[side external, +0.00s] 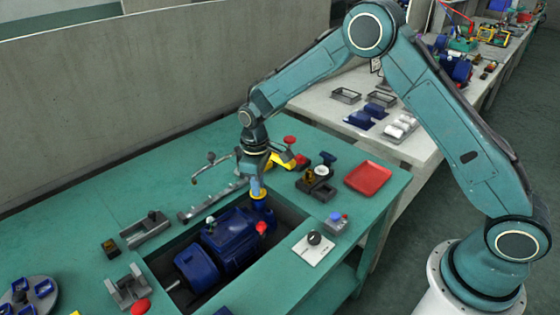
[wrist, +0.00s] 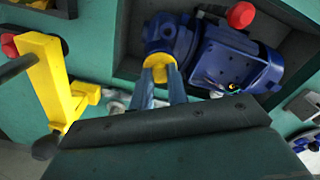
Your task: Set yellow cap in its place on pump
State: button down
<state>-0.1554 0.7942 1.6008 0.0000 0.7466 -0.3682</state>
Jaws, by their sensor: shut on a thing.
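The blue pump (side external: 232,238) lies in a dark recess in the green bench, and it also shows at the top of the wrist view (wrist: 238,62). My gripper (side external: 258,184) points down over the pump's far right end. In the wrist view my gripper's two fingers (wrist: 160,76) are shut on the yellow cap (wrist: 158,64). The yellow cap (side external: 259,193) is at the round blue end fitting of the pump. I cannot tell whether it touches the fitting or sits just above it. The fingers hide part of the cap.
A yellow clamp (wrist: 42,82) with a dark handle stands close beside my gripper. A red tray (side external: 370,177) lies at the bench's right end. The bench's left part has free room.

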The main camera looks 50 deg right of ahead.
jog(key=shift+f, duration=0.15)
dwell(0.6)
jog(key=c, duration=1.3)
grip_release()
jog(key=shift+r, duration=0.2)
jog(key=shift+r, duration=2.75)
jog(key=shift+r, duration=0.2)
